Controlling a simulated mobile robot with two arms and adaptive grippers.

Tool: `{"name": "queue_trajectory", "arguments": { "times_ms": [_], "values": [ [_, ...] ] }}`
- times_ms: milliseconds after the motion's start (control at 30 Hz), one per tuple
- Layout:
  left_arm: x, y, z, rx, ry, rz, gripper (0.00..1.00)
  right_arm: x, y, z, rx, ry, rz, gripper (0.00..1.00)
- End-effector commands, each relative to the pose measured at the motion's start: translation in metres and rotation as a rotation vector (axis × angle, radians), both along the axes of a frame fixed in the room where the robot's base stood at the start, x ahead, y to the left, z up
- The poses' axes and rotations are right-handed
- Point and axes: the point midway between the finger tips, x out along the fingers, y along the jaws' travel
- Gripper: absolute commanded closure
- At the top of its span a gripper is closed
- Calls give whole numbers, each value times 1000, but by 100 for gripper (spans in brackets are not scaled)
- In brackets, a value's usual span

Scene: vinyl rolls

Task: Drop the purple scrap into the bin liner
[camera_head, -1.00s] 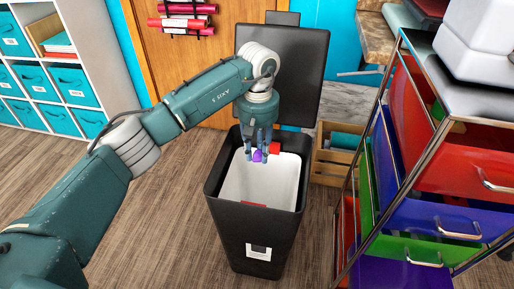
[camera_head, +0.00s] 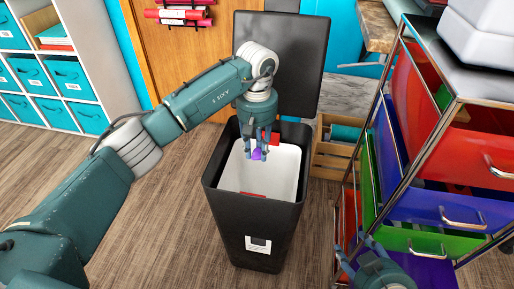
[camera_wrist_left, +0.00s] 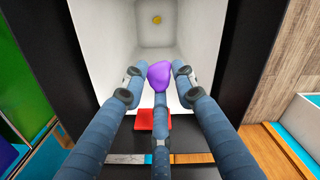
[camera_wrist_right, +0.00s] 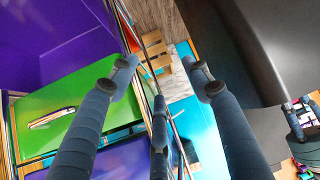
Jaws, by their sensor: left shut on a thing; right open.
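The purple scrap (camera_head: 257,155) is a small rounded lump between the fingertips of my left gripper (camera_head: 258,153). It also shows in the left wrist view (camera_wrist_left: 160,75), with the fingers closed around it. My left gripper points down over the mouth of the black bin. The white bin liner (camera_head: 232,175) lines the inside of the bin, and its inner wall shows in the left wrist view (camera_wrist_left: 110,50). The scrap hangs over the liner's opening. My right gripper (camera_head: 367,246) is open and empty beside the drawer cart; its spread fingers show in the right wrist view (camera_wrist_right: 160,75).
The black bin (camera_head: 250,222) stands on the wood floor with its lid (camera_head: 285,65) raised behind. A small yellow thing (camera_wrist_left: 156,20) lies inside the liner. A metal cart with coloured drawers (camera_head: 425,205) stands at right, a wooden crate (camera_head: 333,160) behind. Floor left of the bin is clear.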

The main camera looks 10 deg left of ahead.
Motion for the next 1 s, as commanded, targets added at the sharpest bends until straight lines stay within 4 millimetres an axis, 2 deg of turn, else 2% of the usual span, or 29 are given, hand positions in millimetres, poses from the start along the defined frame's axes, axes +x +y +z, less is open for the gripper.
{"name": "queue_trajectory", "arguments": {
  "times_ms": [300,333,433,767,867,1000],
  "values": [
    [0,0,-1,0,0,0,81,2,1,2,3,-10,1,51],
    [0,0,-1,0,0,0,71,2,1,2,3,-10,1,51],
    [0,0,-1,0,0,0,51,2,1,2,2,-10,0,51],
    [0,0,2,1,-1,0,51,2,1,1,3,-9,2,51],
    [1,0,11,1,-3,0,51,2,1,2,2,-9,1,51],
    [1,0,36,1,-5,0,51,2,1,2,2,-9,1,51]
  ]
}}
